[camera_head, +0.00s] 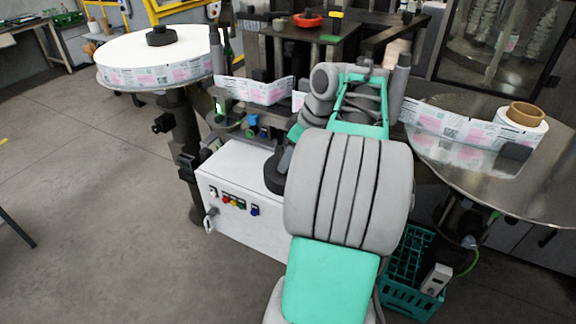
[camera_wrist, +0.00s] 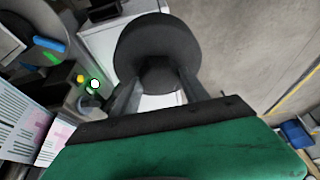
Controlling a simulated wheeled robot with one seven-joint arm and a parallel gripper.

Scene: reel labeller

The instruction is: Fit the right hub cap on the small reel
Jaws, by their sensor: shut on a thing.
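My gripper (camera_wrist: 158,82) is shut on a black round hub cap (camera_wrist: 157,38), a wide disc with a narrower knob between the two fingers. In the head view this hub cap (camera_head: 274,174) shows as a dark disc edge above the white cabinet, mostly hidden behind my arm. The small reel (camera_head: 521,133) stands on the round metal table at the right, with a bare brown core (camera_head: 526,113) on top. My gripper is well to the left of it. A large white reel (camera_head: 150,54) at the left has another black hub cap (camera_head: 161,36) on its centre.
A label web (camera_head: 440,124) runs from the small reel toward the machine, past a grey post (camera_head: 400,85). The white cabinet (camera_head: 235,185) with coloured buttons stands below my gripper. A teal crate (camera_head: 408,280) is under the right metal table (camera_head: 475,185).

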